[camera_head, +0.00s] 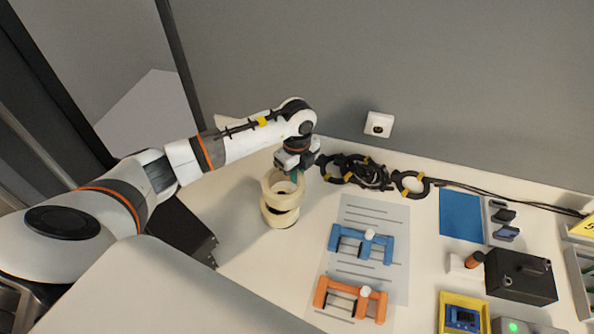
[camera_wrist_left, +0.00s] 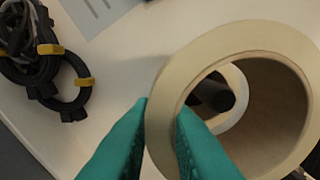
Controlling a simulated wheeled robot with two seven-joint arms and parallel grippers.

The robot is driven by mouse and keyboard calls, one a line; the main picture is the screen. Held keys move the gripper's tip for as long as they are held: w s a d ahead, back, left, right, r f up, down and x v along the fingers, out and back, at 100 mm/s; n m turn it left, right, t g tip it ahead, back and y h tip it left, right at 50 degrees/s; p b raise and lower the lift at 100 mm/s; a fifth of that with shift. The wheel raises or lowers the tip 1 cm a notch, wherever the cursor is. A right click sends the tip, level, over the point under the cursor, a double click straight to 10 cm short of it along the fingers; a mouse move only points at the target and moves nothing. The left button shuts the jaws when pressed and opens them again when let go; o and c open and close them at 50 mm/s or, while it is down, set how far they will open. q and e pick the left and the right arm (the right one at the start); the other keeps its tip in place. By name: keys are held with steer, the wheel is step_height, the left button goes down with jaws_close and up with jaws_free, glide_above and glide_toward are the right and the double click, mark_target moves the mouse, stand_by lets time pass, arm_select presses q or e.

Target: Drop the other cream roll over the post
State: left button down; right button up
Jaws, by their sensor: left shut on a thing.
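My left gripper (camera_head: 296,173) is shut on the rim of a cream roll (camera_head: 270,187), its teal fingers pinching the ring wall. In the left wrist view, the fingers (camera_wrist_left: 162,115) grip the near wall of this roll (camera_wrist_left: 265,38), and its hole is tilted toward the camera. The dark post (camera_wrist_left: 213,96) shows through that hole, with part of a pale ring behind it. A second cream roll (camera_head: 279,218) sits lower, under the held one. In the head view the post is hidden by the rolls. I cannot tell whether the two rolls touch.
Black cable coils (camera_head: 357,172) with yellow ties lie behind, to the right. Blue (camera_head: 362,243) and orange (camera_head: 349,299) clamp-like parts lie on a grey lined sheet (camera_head: 371,213). A blue sheet (camera_head: 460,214) and black box (camera_head: 520,276) are farther right.

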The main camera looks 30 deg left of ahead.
arm_select(q)
steer(key=shift+f+b, duration=0.85)
steer(key=shift+f, duration=0.4)
steer(key=c, duration=0.9)
jaws_free()
steer(key=shift+r, duration=0.2)
steer(key=shift+r+p, duration=3.3)
steer(key=shift+r, duration=0.65)
steer(key=shift+f, duration=0.1)
